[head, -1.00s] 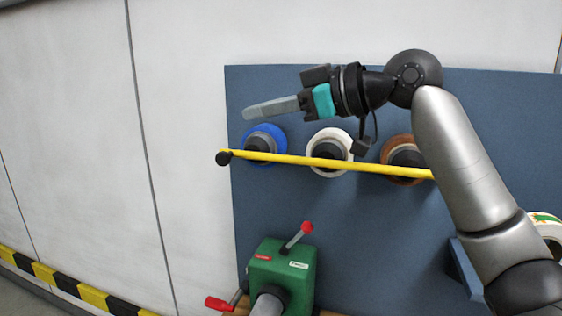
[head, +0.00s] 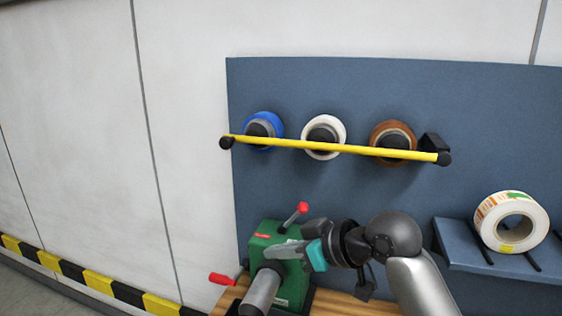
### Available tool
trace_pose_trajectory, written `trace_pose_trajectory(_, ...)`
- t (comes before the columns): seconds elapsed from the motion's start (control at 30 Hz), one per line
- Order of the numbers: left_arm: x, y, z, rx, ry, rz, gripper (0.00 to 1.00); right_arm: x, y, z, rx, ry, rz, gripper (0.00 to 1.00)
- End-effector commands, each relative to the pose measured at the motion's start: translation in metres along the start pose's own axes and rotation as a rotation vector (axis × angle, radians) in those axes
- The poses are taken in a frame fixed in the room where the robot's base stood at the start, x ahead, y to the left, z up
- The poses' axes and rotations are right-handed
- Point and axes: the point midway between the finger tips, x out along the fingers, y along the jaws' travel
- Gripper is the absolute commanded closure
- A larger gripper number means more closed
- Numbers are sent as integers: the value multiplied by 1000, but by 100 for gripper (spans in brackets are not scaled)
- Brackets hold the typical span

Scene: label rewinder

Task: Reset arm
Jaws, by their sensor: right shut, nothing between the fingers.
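My right gripper (head: 284,250) is shut and empty. It is low in the head view, in front of the green rewinder box (head: 262,236), and hides part of it. I cannot tell whether the fingers touch the box. The box has a red-knobbed lever (head: 295,214) on top, tilted up to the right, and a grey spindle (head: 262,291) pointing toward me. A red handle (head: 222,279) sticks out at its left. My left gripper is not in view.
A yellow bar (head: 335,147) runs in front of a blue roll (head: 263,125), a white roll (head: 324,137) and a brown roll (head: 393,142) on the blue panel (head: 330,88). A label roll (head: 512,221) stands on a blue shelf (head: 462,248) at right. The box is on a wooden top (head: 345,304).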

Motion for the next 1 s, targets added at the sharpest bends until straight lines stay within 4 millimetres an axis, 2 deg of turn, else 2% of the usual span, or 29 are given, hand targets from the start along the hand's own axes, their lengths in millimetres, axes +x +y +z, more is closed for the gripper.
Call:
trace_pose_trajectory(0.03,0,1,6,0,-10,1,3,3,-5,26,35,-34,14,100)
trace_pose_trajectory(0.27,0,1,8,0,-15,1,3,-1,-22,128,182,-181,122,100)
trace_pose_trajectory(0.47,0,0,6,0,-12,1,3,-25,-44,213,311,-326,233,100)
trace_pose_trajectory(0.6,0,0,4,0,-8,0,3,-53,-62,266,396,-437,318,100)
trace_pose_trajectory(0.8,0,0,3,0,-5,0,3,-92,-84,318,482,-567,418,100)
trace_pose_trajectory(1.0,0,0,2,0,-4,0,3,-130,-104,354,541,-676,502,100)
